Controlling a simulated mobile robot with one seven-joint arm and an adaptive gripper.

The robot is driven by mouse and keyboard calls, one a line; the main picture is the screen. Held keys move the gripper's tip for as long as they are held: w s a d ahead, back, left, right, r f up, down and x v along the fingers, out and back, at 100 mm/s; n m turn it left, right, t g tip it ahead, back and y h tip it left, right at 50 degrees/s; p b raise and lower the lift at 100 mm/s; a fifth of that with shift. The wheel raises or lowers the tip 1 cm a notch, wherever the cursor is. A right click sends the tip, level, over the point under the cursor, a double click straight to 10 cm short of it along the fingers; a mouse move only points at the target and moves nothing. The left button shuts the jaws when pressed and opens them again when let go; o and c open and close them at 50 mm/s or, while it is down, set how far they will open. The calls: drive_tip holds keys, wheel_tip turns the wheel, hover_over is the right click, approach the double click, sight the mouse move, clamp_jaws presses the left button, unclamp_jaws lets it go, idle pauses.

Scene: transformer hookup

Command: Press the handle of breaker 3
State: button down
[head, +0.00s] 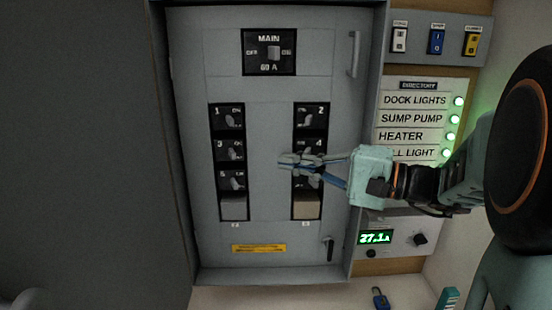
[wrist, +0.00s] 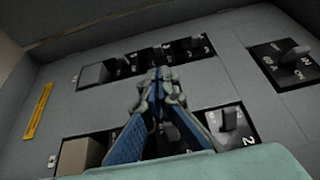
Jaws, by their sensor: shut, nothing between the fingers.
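Breaker 3 (head: 230,152) is the middle switch of the left column on the grey panel, between breaker 1 (head: 229,117) and breaker 5 (head: 231,180). Its small grey handle shows in the head view. In the wrist view, breaker 3 (wrist: 147,57) is in the far row, partly hidden behind the fingertips. My gripper (head: 283,160) is shut and empty, pointing left. In the head view its tips are over the bare strip between the columns, to the right of breaker 3. The tips (wrist: 157,82) also show mid-frame in the wrist view; I cannot tell their distance from the panel.
My gripper crosses the right column and partly covers breaker 4 (head: 312,152); breaker 2 (head: 311,116) is above it. The MAIN switch (head: 270,52) is at the top. Panel latches (head: 328,248) stick out on the right. The strip between the columns is flat and clear.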

sight(232, 154)
drive_tip(key=p+x, duration=0.1)
drive_tip(key=x, duration=0.7)
drive_tip(key=shift+a, duration=0.3)
drive_tip(key=shift+w+a+f, duration=0.1)
drive_tip(key=shift+w, duration=0.05)
drive_tip(key=shift+m+t+b, duration=0.3)
drive_tip(key=shift+t+b, duration=0.05)
drive_tip(key=shift+t, duration=0.05)
